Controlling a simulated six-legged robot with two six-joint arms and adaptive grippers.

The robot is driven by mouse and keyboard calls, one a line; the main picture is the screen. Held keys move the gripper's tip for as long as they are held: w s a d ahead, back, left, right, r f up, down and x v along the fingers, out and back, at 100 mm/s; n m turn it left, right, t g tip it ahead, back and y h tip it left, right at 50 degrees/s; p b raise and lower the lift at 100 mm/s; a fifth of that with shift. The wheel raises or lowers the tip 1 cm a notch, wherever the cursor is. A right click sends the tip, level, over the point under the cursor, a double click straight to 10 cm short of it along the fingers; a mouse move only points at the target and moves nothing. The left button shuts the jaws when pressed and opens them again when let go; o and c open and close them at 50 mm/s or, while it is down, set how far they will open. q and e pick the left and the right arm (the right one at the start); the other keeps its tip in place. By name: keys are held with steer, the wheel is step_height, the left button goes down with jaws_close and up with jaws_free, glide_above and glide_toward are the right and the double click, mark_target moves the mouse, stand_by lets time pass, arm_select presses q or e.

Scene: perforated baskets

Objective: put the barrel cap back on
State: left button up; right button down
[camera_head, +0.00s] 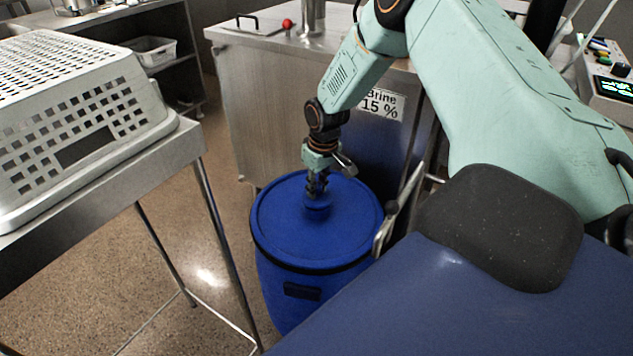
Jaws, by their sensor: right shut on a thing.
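The blue barrel (292,312) stands on the floor at the centre, with a dark handle recess on its front. Its round blue cap (285,235) lies over the barrel's mouth and looks about level; whether it is fully seated I cannot tell. A dark ring runs around the rim, and a metal lever (385,232) stands at its right side. My right gripper (317,192) reaches down from above and is shut on the small raised knob at the cap's middle. The fingers partly hide the knob. My left gripper is out of view.
A steel table (110,165) with an upturned perforated grey basket (70,110) stands at the left. A steel tank (265,100) labelled "Brine 15 %" stands close behind the barrel. Floor (215,225) shows between table and barrel. A control box (608,80) is at the far right.

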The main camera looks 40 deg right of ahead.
steer(key=shift+a+r, duration=0.1)
stand_by(0.4)
steer(key=shift+p, duration=0.3)
steer(key=shift+p, duration=0.5)
stand_by(1.9)
steer(key=shift+f, duration=0.2)
steer(key=c, duration=1.1)
jaws_free()
steer(key=shift+o, duration=0.3)
steer(key=o, duration=0.4)
